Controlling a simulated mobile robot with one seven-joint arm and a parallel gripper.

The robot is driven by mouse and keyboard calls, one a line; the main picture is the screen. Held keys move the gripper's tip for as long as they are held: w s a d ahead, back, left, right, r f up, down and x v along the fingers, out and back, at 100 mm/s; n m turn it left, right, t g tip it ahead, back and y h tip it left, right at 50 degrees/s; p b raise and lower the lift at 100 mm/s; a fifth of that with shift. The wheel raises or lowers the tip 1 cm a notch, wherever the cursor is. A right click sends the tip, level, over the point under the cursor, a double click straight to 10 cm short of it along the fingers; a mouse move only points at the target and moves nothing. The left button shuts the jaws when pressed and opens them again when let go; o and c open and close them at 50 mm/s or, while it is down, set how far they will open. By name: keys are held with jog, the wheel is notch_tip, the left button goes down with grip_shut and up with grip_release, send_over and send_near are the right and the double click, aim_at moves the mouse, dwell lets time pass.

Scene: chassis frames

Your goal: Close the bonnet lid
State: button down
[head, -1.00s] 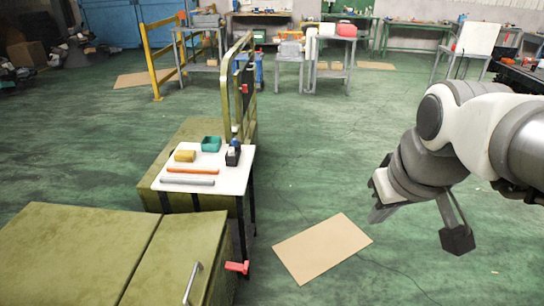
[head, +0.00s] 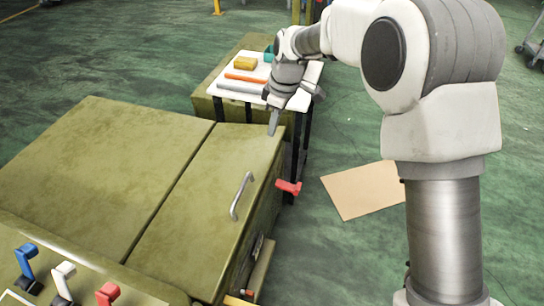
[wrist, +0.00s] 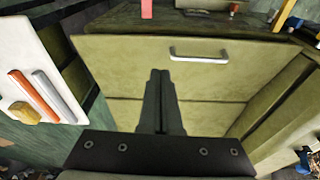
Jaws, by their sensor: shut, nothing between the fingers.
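The bonnet lid (head: 205,205) is an olive-green panel with a silver bar handle (head: 241,196) near its right edge. It lies beside a wider green panel (head: 95,170), with a dark seam between them. In the wrist view the lid (wrist: 120,60) and its handle (wrist: 200,60) show beyond the fingers. My gripper (head: 273,124) is shut and empty, pointing down by the lid's far right corner in the head view. It also shows in the wrist view (wrist: 160,75), in front of the lid. I cannot tell whether the fingertips touch the lid.
A small white table (head: 255,85) with a yellow block and bars stands just behind the chassis. A red lever (head: 288,187) sticks out at the chassis's right. Blue, white and red levers (head: 65,280) stand at front left. Cardboard (head: 365,190) lies on open floor.

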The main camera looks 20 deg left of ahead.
notch_tip(320, 180, down, 4)
jog(key=a+n, duration=0.1)
jog(key=a, duration=0.1)
jog(key=b, duration=0.4)
send_over(261, 175)
jog(key=f, duration=1.1)
jog(key=shift+w+d+f, duration=0.1)
jog(key=shift+d+f, duration=0.05)
jog(key=shift+d, duration=0.2)
jog(key=shift+d+f, duration=0.15)
jog(key=shift+f, duration=0.45)
jog(key=f+b, duration=0.1)
jog(key=f, duration=0.1)
jog(key=d+f+b, duration=0.1)
jog(key=f, duration=0.2)
jog(key=d+f+b, duration=0.1)
jog(key=f+b, duration=0.1)
jog(key=f, duration=0.1)
jog(key=shift+f, duration=0.2)
jog(key=shift+d+f, duration=0.1)
